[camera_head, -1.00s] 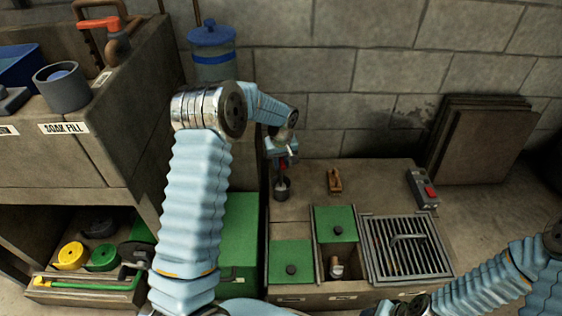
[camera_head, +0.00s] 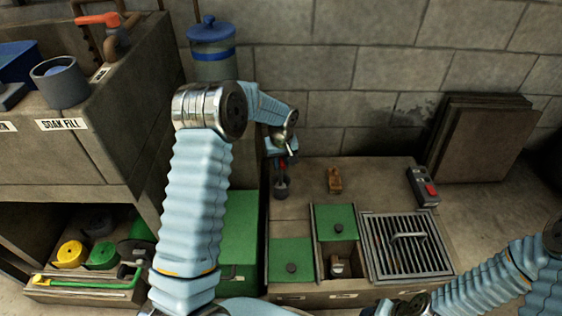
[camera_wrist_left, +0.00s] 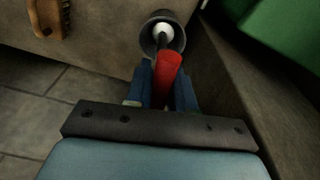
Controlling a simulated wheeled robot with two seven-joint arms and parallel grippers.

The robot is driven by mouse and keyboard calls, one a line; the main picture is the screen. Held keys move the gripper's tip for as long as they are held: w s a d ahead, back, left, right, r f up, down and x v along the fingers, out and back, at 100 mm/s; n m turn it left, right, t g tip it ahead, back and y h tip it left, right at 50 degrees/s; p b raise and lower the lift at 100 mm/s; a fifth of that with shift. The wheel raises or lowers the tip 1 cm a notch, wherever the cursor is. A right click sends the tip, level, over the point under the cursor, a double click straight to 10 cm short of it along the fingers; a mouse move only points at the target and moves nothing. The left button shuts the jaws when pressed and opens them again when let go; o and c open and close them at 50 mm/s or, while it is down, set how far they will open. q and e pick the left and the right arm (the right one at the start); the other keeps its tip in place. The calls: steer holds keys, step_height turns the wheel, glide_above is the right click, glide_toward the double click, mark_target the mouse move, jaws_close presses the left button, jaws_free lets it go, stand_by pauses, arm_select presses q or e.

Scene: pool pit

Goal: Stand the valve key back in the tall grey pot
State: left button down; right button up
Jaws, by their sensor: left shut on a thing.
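My left gripper (camera_head: 283,158) is shut on the red handle of the valve key (camera_wrist_left: 168,70), over the back left of the low bench. In the left wrist view the gripper's blue fingers (camera_wrist_left: 160,92) close on both sides of the handle. Beyond the handle is a dark grey round pot (camera_wrist_left: 152,45) with a pale round part showing inside its mouth. The pot also shows below the gripper in the head view (camera_head: 281,189). The key's lower end lines up with the mouth; I cannot tell how deep it sits. My right gripper is not clearly visible.
The bench holds a wooden-brown block (camera_head: 334,180), green lids (camera_head: 291,261), a metal grate (camera_head: 408,245) and a red-button box (camera_head: 424,188). A wider grey pot (camera_head: 60,82) stands on the left ledge. A blue-lidded canister (camera_head: 212,50) is behind my left arm.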

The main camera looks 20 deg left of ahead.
arm_select(q)
steer(key=shift+f+b, duration=0.4)
steer(key=shift+f, duration=0.2)
steer(key=c, duration=0.9)
jaws_free()
steer(key=shift+r+p, duration=2.5)
steer(key=shift+r, duration=1.6)
